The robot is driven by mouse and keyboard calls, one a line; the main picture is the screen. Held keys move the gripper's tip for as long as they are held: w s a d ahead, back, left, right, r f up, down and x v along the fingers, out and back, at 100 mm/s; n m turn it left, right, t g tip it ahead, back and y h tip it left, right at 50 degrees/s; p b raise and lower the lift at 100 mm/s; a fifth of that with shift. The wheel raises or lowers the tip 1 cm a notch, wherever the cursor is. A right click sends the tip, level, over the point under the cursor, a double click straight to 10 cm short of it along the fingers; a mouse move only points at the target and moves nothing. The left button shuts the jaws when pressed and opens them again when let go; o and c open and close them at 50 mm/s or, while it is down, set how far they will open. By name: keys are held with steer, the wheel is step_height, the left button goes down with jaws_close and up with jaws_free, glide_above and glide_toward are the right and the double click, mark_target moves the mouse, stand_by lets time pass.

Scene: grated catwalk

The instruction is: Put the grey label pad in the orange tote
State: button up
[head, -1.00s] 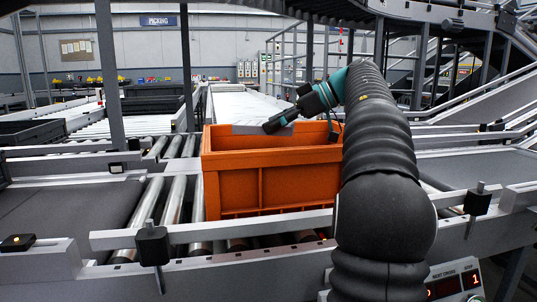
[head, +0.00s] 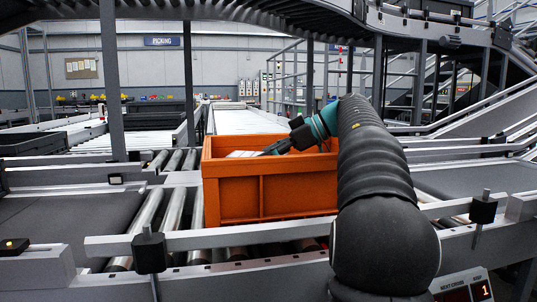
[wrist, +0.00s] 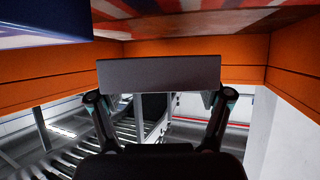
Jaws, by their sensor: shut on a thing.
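The orange tote (head: 270,193) stands on the roller conveyor, open at the top, in the middle of the head view. My gripper (head: 266,152) reaches over its right side, with the fingers down at the rim level inside the opening. The fingers are shut on the grey label pad (wrist: 158,71), a flat grey rectangle across the middle of the wrist view. Orange walls (wrist: 60,70) surround the pad in the wrist view. The tote's floor is hidden in the head view.
Steel rollers (head: 175,208) run beside the tote, and a rail (head: 200,240) crosses in front of it. A blue surface (wrist: 40,20) and a red, white and blue patterned surface (wrist: 200,20) show at the top of the wrist view. Posts stand behind.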

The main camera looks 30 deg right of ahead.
steer(key=shift+f, duration=0.2)
steer(key=shift+f, duration=0.2)
steer(key=o, duration=1.2)
steer(key=shift+r, duration=0.35)
steer(key=p+v, duration=0.2)
steer(key=v, duration=0.5)
steer(key=shift+s+d+r+p, duration=0.15)
steer(key=shift+d+r+p, duration=0.1)
steer(key=shift+r+p, duration=0.1)
